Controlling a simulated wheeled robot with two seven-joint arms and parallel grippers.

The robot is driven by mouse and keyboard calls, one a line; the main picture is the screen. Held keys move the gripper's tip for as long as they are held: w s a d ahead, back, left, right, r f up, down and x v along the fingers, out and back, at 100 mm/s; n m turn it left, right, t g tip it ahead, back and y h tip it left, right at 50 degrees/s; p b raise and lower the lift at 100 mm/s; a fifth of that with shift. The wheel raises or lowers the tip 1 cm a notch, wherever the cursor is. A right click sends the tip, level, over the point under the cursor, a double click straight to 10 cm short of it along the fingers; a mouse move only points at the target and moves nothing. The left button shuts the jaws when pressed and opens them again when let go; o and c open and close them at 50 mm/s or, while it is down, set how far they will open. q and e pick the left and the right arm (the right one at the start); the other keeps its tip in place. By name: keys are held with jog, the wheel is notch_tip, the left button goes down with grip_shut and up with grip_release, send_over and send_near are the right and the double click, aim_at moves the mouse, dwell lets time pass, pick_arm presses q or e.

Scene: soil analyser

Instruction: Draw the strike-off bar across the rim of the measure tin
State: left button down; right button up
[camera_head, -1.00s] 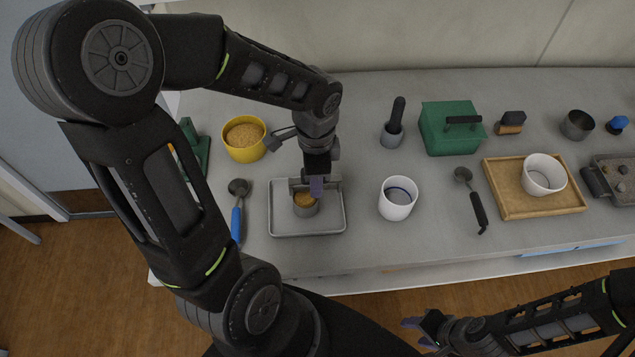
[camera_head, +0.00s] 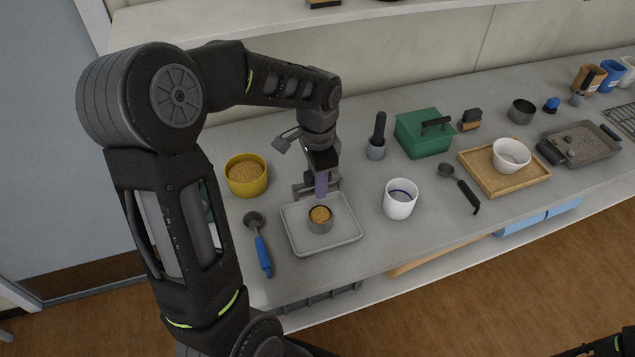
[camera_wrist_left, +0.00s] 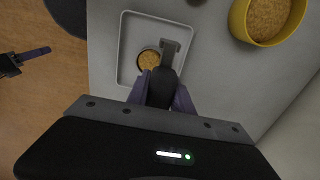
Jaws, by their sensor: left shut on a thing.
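The measure tin (camera_head: 320,225) is a small grey cup holding tan soil. It stands upright in a shallow grey tray (camera_head: 350,238). My left gripper (camera_head: 321,190) is at the tin's far side, its fingers pointing down. In the left wrist view it is shut on the dark handle of the strike-off bar (camera_wrist_left: 171,46). The bar's grey crosspiece is beside the tin (camera_wrist_left: 148,60) there; whether it touches the rim I cannot tell. My right gripper (camera_wrist_left: 42,52) shows at the wrist view's left edge, away from the counter; its opening is unclear.
A yellow tub (camera_head: 246,186) of soil stands left of my left gripper. A blue-handled scoop (camera_head: 260,245) lies left of the tray. The counter in front is clear.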

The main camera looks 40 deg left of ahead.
pick_arm(q)
jog(key=shift+f, duration=0.1)
jog(key=shift+f+b, duration=2.05)
jog(key=shift+f, duration=0.55)
jog(key=shift+f, duration=0.3)
jog(key=shift+s+d, duration=0.25)
jog(key=shift+d, duration=0.1)
jog(key=shift+s+d+b, duration=0.15)
jog(key=shift+d+b, duration=0.1)
jog(key=shift+b, duration=0.05)
jog(key=shift+s+d, duration=0.3)
jog(key=shift+d, duration=0.1)
jog(key=shift+s+d, duration=0.15)
jog(key=shift+d, duration=0.05)
jog(key=shift+d, duration=0.1)
jog(key=shift+s+d, duration=0.15)
jog(key=shift+s, duration=0.05)
